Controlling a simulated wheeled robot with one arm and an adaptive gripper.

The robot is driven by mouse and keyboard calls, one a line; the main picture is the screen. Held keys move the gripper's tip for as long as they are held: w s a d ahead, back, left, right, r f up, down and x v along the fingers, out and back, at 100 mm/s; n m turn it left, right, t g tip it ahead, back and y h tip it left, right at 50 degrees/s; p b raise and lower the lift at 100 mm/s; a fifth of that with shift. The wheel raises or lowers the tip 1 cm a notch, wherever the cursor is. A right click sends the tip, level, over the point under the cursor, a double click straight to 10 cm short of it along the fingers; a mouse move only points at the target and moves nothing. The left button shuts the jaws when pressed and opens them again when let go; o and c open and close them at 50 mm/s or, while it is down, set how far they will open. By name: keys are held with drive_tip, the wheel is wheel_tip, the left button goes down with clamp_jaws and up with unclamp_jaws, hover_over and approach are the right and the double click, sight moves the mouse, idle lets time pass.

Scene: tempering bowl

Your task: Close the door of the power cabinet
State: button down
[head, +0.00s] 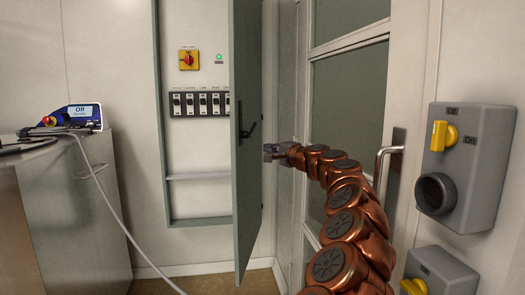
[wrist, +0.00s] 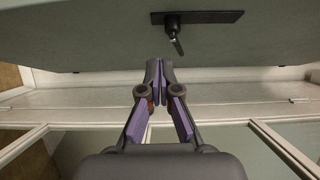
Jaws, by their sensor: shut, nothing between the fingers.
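The grey-green door (head: 246,130) of the power cabinet stands open, swung outward from the right side of the cabinet frame (head: 160,120). A black handle (head: 247,131) sits on the door's outer face, and it also shows in the wrist view (wrist: 197,18). My gripper (head: 268,150) is at the outer, right side of the door, a little below the handle. In the wrist view my gripper (wrist: 159,65) is shut and empty, its fingertips close to the door's face (wrist: 90,40). I cannot tell whether they touch it.
Inside the cabinet are a red-and-yellow switch (head: 189,60), a green light (head: 219,58) and several breakers (head: 202,103). A glazed door with a handle (head: 386,165) and grey switch boxes (head: 466,165) stand right. A metal cabinet (head: 75,215) with a cable stands left.

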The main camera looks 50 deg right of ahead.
sight(238, 142)
drive_tip(key=shift+w+a, duration=0.15)
drive_tip(key=shift+w, duration=2.95)
drive_tip(key=shift+w+a, duration=0.1)
drive_tip(key=shift+w, duration=2.95)
